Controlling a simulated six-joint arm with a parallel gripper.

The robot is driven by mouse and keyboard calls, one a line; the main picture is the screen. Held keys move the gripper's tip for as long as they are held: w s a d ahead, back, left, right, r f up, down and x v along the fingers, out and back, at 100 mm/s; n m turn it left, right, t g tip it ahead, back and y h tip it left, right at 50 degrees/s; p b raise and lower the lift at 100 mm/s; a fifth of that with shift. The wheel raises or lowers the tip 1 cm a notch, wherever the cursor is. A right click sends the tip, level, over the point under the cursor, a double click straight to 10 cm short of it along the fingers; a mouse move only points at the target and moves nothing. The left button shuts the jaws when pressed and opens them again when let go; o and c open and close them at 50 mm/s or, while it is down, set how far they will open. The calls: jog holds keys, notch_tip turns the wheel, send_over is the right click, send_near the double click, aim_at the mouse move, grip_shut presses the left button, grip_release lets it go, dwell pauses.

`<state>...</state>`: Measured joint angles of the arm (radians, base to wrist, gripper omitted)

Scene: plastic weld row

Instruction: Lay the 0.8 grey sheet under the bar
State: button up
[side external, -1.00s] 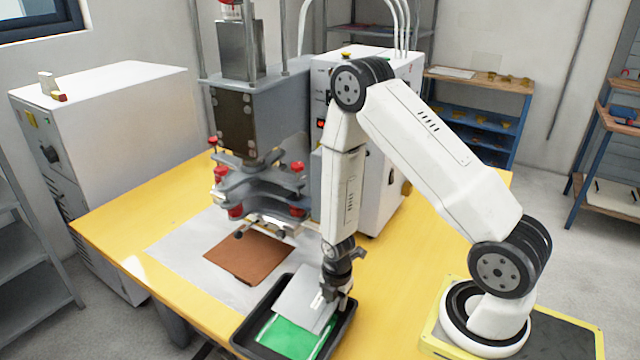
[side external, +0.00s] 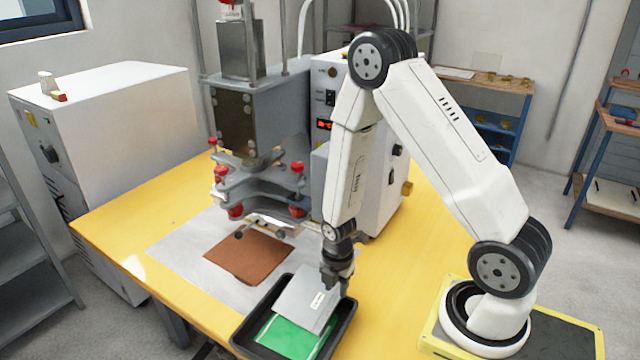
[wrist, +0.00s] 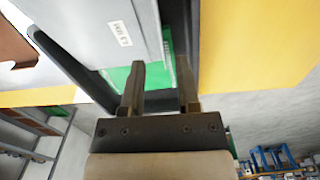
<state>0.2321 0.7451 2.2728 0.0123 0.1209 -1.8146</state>
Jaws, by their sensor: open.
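The grey sheet (side external: 309,297) lies in the black tray (side external: 244,339), on top of a green sheet (side external: 287,338), with a small white label on it. In the wrist view the grey sheet (wrist: 85,30) shows its label, too blurred to read surely, and the green sheet (wrist: 122,76) shows at its edges. My gripper (side external: 333,288) is just above the grey sheet's right part. In the wrist view my gripper (wrist: 160,70) has its two fingers apart with nothing between them. The bar is under the press head (side external: 262,219), above the worktable, partly hidden by the clamp parts.
A brown sheet (side external: 248,257) lies on the pale grey mat (side external: 183,248) in front of the press. A white control cabinet (side external: 385,190) stands behind my arm. The yellow table (side external: 395,262) is clear to the right of the tray.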

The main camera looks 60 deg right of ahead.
notch_tip(320, 180, up, 8)
jog(key=shift+f, duration=0.2)
dwell(0.4)
dwell(0.6)
jog(key=s+a+r+m+t, duration=0.1)
jog(key=a+r+m, duration=0.2)
jog(key=m, duration=0.6)
jog(key=a+r+m+t, duration=0.1)
jog(key=a+r+m, duration=0.3)
jog(key=r+m, duration=0.3)
jog(key=shift+s+m+t, duration=0.3)
jog(key=shift+s+m, duration=0.1)
jog(key=shift+m, duration=0.6)
jog(key=shift+f, duration=0.1)
jog(key=shift+o, duration=0.5)
